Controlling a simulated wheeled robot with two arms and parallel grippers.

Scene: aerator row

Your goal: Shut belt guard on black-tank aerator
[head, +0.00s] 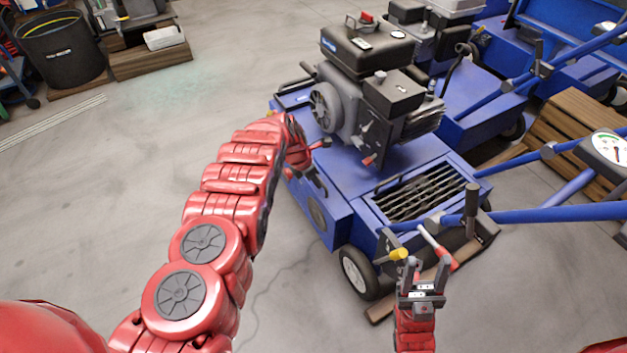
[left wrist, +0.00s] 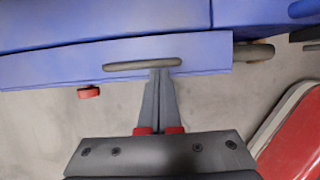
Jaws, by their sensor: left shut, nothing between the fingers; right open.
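The aerator with the black tank (head: 365,48) stands in the centre of the head view, blue-bodied with a grey engine. Its blue belt guard (head: 316,208) runs along the near left side. In the left wrist view the blue panel (left wrist: 60,68) carries a dark bar handle (left wrist: 120,67). A seam separates it from the body; I cannot tell whether it is fully shut. My left gripper (left wrist: 158,74) is shut and empty, its tips overlapping the handle; contact is unclear. In the head view my arm mostly hides it. My right gripper (head: 424,270) is open and empty, near the aerator's rear corner.
A yellow-capped lever (head: 399,254) and a red-gripped lever (head: 441,252) stick out just above my right gripper. A wheel (head: 358,272) is beside it. Other blue machines (head: 485,105) stand at right. A black bin (head: 62,50) is at upper left. The floor at left is clear.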

